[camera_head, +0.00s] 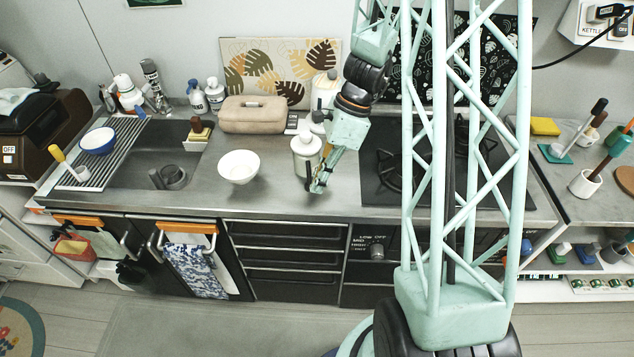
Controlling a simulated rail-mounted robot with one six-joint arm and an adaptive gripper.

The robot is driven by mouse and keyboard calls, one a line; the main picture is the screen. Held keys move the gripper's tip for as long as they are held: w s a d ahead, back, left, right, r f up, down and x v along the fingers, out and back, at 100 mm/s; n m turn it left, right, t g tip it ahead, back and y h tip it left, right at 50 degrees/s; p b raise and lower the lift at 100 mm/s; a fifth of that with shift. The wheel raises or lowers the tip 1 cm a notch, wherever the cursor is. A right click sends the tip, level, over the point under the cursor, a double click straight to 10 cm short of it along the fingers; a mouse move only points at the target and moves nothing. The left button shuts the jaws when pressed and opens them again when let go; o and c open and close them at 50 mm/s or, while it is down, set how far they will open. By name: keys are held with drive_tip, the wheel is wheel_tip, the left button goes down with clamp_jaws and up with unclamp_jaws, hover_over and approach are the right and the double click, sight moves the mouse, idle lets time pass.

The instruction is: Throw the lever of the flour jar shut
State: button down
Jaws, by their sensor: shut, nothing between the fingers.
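I cannot read a label, so I cannot tell for certain which is the flour jar. My gripper (317,188) points down just right of the front jar's lower part, its fingers closed and empty. It is close to the jar; I cannot tell whether they touch. The lever is too small to make out, and my gripper may cover it.
A white bowl (239,167) stands left of the jar and a beige bread box (253,114) behind it. The black stove (390,165) lies to the right. The sink (150,160) is further left. The counter's front edge is close below my gripper.

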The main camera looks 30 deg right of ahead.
drive_tip(key=s+r+p, duration=0.1)
drive_tip(key=s+r, duration=0.6)
drive_tip(key=s, duration=0.2)
drive_tip(key=shift+s+r+p, duration=0.25)
drive_tip(key=shift+r+p, duration=0.1)
drive_tip(key=shift+r, duration=0.05)
idle(0.7)
drive_tip(key=s+a+r+n+t+h+b, duration=0.1)
drive_tip(key=a+r+n, duration=0.45)
drive_tip(key=r, duration=0.25)
drive_tip(key=s+a+r+n+h, duration=0.15)
drive_tip(key=a+r+n, duration=0.25)
drive_tip(key=r+n, duration=0.4)
drive_tip(key=s+a+r+n+t+h+b, duration=0.1)
drive_tip(key=s+a+r+n+t+h, duration=0.1)
drive_tip(key=s+r+n, duration=0.8)
drive_tip(key=shift+s+a+r+t+b, duration=0.3)
drive_tip(key=shift+s+a+r+t, duration=0.2)
drive_tip(key=shift+s+a+r, duration=0.6)
drive_tip(key=shift+w+d+r, duration=0.15)
idle(1.6)
